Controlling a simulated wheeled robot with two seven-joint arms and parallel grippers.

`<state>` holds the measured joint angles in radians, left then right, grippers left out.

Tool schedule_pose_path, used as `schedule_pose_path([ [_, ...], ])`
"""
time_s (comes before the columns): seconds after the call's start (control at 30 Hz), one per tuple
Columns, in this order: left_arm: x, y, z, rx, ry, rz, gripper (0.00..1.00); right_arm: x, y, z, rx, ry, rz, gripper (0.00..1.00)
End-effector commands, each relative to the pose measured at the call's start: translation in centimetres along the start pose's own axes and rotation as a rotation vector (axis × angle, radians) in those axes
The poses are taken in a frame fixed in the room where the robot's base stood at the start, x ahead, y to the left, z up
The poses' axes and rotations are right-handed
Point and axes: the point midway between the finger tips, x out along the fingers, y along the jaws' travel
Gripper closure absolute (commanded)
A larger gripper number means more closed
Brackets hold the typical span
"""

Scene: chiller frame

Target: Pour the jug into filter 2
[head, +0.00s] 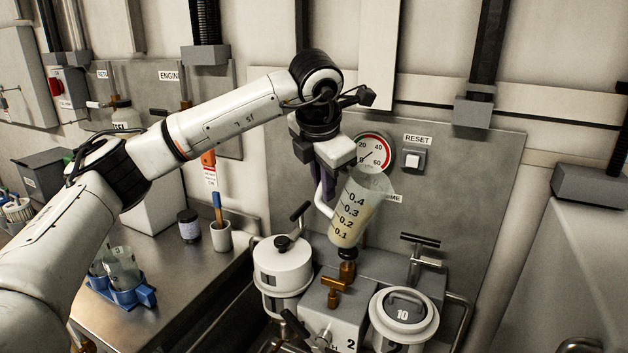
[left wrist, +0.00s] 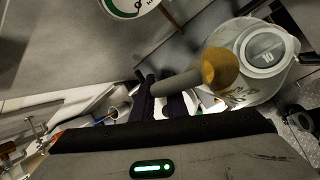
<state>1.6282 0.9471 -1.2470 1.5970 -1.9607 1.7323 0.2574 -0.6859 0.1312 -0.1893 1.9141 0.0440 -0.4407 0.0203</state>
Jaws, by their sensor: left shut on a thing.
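The clear graduated jug (head: 358,208) hangs from my left gripper (head: 330,180) in the head view, tilted a little, with pale yellow liquid in its lower part. The gripper is shut on the jug's white handle (head: 323,192). In the left wrist view the grey handle (left wrist: 180,83) lies between my dark fingers (left wrist: 158,103), and the yellow liquid (left wrist: 220,70) shows beyond it. No stream shows.
A gauge (head: 374,151) and a reset button (head: 412,160) are on the panel behind. A blue rack (head: 122,292) sits on the left counter.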

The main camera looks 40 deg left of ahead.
Motion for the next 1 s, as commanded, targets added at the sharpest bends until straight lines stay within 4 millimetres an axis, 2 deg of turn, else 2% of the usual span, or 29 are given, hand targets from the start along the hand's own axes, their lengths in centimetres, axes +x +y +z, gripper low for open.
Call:
schedule_pose_path([
  [0.13, -1.5, -1.8, 1.2, 0.074, 0.025, 0.157, 1.00, -0.3, 0.1, -0.3, 0.000, 0.002, 0.002, 0.69],
  [0.27, -2.5, -2.4, 1.7, 0.176, 0.076, 0.399, 1.00, 0.1, 0.2, 0.1, -0.001, 0.004, 0.002, 0.69],
  [0.33, -2.6, -1.8, 1.5, 0.164, 0.082, 0.395, 1.00, 0.0, 0.1, -0.1, -0.001, 0.002, 0.001, 0.69],
  [1.0, -2.5, -1.8, 1.5, 0.164, 0.081, 0.388, 1.00, -0.1, 0.0, -0.1, -0.005, -0.001, -0.001, 0.69],
])
